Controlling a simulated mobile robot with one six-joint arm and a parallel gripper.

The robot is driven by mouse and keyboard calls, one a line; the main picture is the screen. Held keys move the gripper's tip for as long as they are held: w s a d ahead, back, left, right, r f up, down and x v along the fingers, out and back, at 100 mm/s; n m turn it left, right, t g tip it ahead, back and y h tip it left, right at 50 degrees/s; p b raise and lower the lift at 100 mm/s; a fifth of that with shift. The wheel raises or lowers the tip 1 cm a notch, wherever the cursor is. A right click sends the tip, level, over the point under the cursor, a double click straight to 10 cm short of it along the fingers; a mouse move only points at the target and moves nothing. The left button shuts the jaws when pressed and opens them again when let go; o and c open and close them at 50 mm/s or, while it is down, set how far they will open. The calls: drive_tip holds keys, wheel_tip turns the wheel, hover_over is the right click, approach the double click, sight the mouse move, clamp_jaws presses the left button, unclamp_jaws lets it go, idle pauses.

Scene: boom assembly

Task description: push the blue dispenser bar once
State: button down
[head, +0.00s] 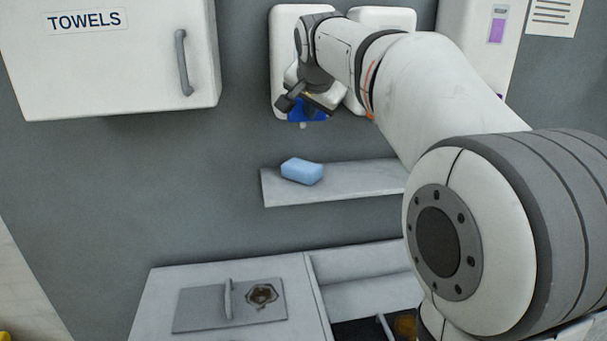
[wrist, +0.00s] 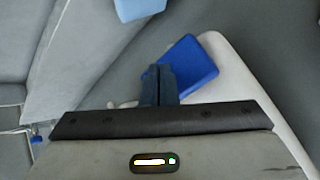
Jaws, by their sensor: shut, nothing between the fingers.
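The blue dispenser bar (head: 308,111) sits at the lower front of a white wall dispenser (head: 281,50); my gripper and wrist hide part of both in the head view. In the wrist view the bar (wrist: 195,70) is a flat blue plate, with the white dispenser body (wrist: 245,82) to its right. My gripper (wrist: 159,69) is shut and empty. Its fingertips overlap the bar's left part in the wrist view; I cannot tell whether they touch it. In the head view my gripper (head: 297,100) is right at the bar. A small whitish blob (head: 303,125) shows just below the bar.
A light blue soap block (head: 302,171) lies on a shelf (head: 350,184) below the dispenser. A second white dispenser (head: 385,17) is partly behind my arm. A TOWELS cabinet (head: 110,75) hangs at left. A counter (head: 155,300) with a lidded panel is below.

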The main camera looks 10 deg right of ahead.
drive_tip(key=shift+s, duration=0.15)
drive_tip(key=s+b, duration=0.2)
drive_tip(key=s, duration=0.3)
drive_tip(key=shift+s+b, duration=0.4)
drive_tip(key=shift+s+f, duration=0.1)
idle(0.5)
drive_tip(key=s+f+n+g+y, duration=0.1)
drive_tip(key=s+f+n+g, duration=0.4)
drive_tip(key=s+f, duration=2)
wheel_tip(320, 180, down, 4)
drive_tip(key=n, duration=0.3)
drive_tip(key=shift+s+d+f+n+g, duration=0.2)
drive_tip(key=shift+s+d+n+g, duration=0.1)
drive_tip(key=shift+d+g, duration=0.1)
